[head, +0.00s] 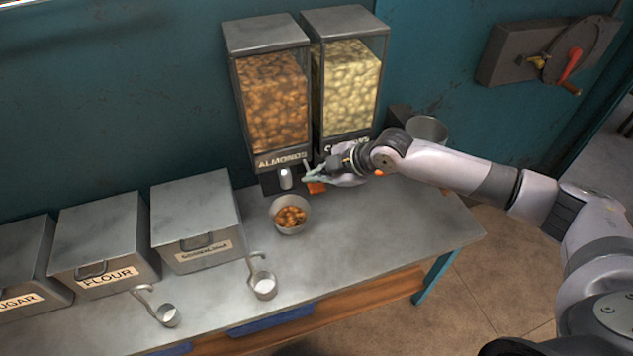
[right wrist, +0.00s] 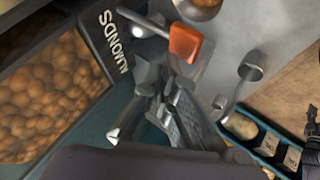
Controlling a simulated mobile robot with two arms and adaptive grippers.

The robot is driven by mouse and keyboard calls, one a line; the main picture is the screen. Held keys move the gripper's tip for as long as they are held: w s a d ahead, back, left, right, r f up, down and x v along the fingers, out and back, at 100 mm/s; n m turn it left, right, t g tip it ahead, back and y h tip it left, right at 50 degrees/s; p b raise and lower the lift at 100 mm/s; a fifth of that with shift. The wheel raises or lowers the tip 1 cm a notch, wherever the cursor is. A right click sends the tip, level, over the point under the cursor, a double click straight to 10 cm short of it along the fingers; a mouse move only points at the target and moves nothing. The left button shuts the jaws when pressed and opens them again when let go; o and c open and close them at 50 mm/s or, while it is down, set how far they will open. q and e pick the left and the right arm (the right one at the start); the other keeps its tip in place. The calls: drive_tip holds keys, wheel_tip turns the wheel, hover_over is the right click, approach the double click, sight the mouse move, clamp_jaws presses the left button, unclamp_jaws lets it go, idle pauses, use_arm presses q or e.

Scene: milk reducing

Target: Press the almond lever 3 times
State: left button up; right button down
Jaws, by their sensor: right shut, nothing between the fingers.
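The almond dispenser (head: 272,100), labelled ALMONDS, stands at the back of the counter; its label (right wrist: 113,40) also shows in the right wrist view. An orange lever (head: 316,187) sits low at the dispensers' front, right of a pale spout (head: 285,178). The lever (right wrist: 186,43) shows large in the right wrist view, just beyond my fingertips. My right gripper (head: 308,177) is shut and empty, close beside the lever; I cannot tell whether it touches. A metal bowl with almonds (head: 290,214) stands below the almond dispenser. My left gripper is not in view.
A second dispenser with pale nuts (head: 348,88) adjoins on the right, with a metal pot (head: 427,130) beyond. Lidded bins, including flour (head: 105,235), line the left. Two small ladles (head: 264,285) (head: 168,315) lie at the front. The counter's right part is clear.

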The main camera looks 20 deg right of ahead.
wheel_tip(320, 180, up, 5)
drive_tip(key=p, duration=0.4)
drive_tip(key=shift+p, duration=0.35)
idle(0.6)
